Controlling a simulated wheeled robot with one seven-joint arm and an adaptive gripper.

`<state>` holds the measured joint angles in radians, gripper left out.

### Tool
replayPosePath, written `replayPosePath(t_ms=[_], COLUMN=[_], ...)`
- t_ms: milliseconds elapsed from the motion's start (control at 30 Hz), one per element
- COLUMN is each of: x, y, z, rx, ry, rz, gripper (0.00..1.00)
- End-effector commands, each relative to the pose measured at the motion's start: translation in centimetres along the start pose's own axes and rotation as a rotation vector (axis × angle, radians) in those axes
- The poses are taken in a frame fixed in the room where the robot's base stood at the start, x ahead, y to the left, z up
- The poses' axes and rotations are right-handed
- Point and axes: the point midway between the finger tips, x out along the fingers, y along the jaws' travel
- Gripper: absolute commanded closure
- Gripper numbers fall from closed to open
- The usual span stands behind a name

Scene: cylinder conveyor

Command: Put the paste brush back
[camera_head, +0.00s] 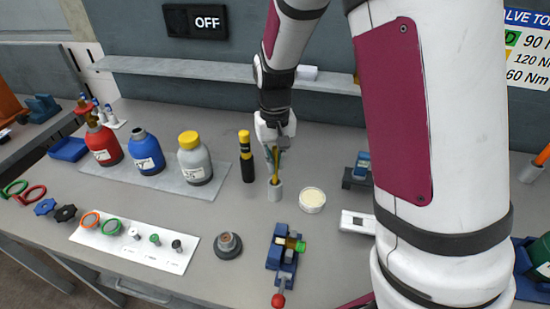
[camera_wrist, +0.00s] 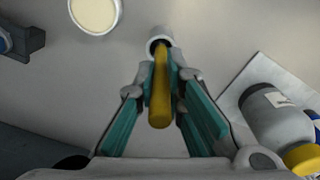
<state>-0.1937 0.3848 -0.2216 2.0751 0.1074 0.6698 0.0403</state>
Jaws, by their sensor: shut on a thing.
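The paste brush (camera_wrist: 159,95) has a yellow handle and stands roughly upright between my fingertips. My gripper (camera_head: 273,147) is shut on it, at the middle of the bench. The brush's lower end is inside a small light grey cup (camera_head: 275,192), and the bristles are hidden. The cup also shows in the wrist view (camera_wrist: 158,38), at the far end of the brush. A round tub of pale paste (camera_head: 312,199) stands to the right of the cup, apart from it.
A black and yellow cylinder (camera_head: 246,157) stands close left of the cup. Grey, blue and red bottles stand further left. A blue vise (camera_head: 283,254) is in front, and a white device (camera_head: 357,222) lies to the right. A shelf (camera_head: 200,70) runs behind.

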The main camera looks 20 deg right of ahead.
Motion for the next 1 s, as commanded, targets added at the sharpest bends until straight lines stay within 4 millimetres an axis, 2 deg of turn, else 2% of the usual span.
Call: replayPosePath(t_ms=[967, 1000], x=[2.3, 2.3], y=[0.0, 0.0], z=[0.0, 0.0], rx=[0.000, 0.000], ry=[0.000, 0.000], rz=[0.000, 0.000], gripper=[1.00, 0.85])
